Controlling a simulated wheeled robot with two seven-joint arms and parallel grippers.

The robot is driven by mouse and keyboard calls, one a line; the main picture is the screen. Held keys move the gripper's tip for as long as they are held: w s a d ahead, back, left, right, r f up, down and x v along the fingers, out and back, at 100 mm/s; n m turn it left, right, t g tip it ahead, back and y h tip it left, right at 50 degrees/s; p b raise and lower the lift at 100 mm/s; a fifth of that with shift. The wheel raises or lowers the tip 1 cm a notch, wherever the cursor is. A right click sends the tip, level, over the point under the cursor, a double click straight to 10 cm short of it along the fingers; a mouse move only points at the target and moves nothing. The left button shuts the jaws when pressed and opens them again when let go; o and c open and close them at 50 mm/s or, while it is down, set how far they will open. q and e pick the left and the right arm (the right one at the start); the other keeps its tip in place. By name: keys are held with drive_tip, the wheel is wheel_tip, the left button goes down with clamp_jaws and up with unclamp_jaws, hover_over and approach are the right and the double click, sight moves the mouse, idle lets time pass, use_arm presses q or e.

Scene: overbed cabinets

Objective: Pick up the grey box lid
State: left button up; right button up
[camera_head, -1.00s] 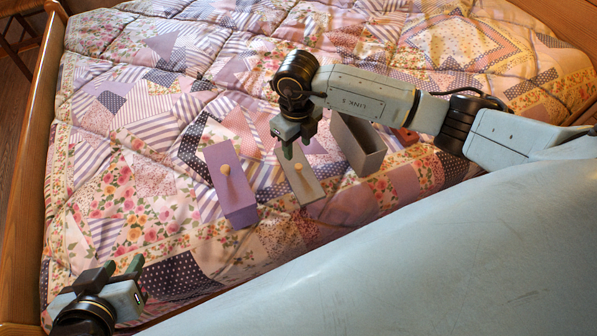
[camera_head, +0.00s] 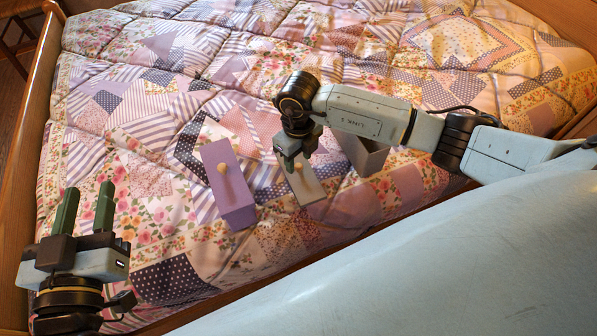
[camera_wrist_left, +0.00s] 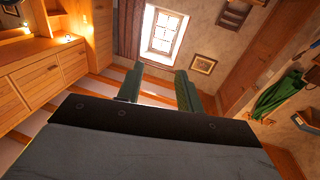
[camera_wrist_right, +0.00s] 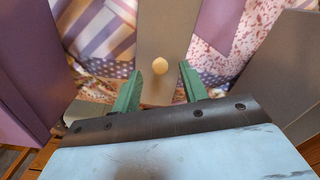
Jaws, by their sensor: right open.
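The grey box lid (camera_head: 309,190) is a flat grey panel with a round wooden knob (camera_head: 298,166), lying on the quilt. My right gripper (camera_head: 291,166) is over the lid at its knob, open. In the right wrist view the knob (camera_wrist_right: 159,67) shows between and just beyond the two green fingertips (camera_wrist_right: 160,70); how far it is from them in depth I cannot tell. The open grey box (camera_head: 368,160) stands to the right, partly hidden by my right arm. My left gripper (camera_head: 87,200) is open and empty at the lower left, fingers pointing up.
A purple box (camera_head: 238,217) with a knobbed purple lid (camera_head: 222,160) is just left of the grey lid. The patchwork quilt (camera_head: 120,150) is clear to the left and behind. A wooden bed rail (camera_head: 30,150) runs along the left.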

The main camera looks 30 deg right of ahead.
drive_tip(key=shift+f+b, duration=0.4)
drive_tip(key=shift+f, duration=0.6)
clamp_jaws()
use_arm(q)
drive_tip(key=r+t, duration=0.2)
drive_tip(key=r+h, duration=0.1)
drive_tip(key=r, duration=0.1)
drive_tip(key=shift+s+d+t, duration=0.3)
drive_tip(key=shift+t, duration=0.1)
use_arm(e)
drive_tip(key=shift+r, duration=0.15)
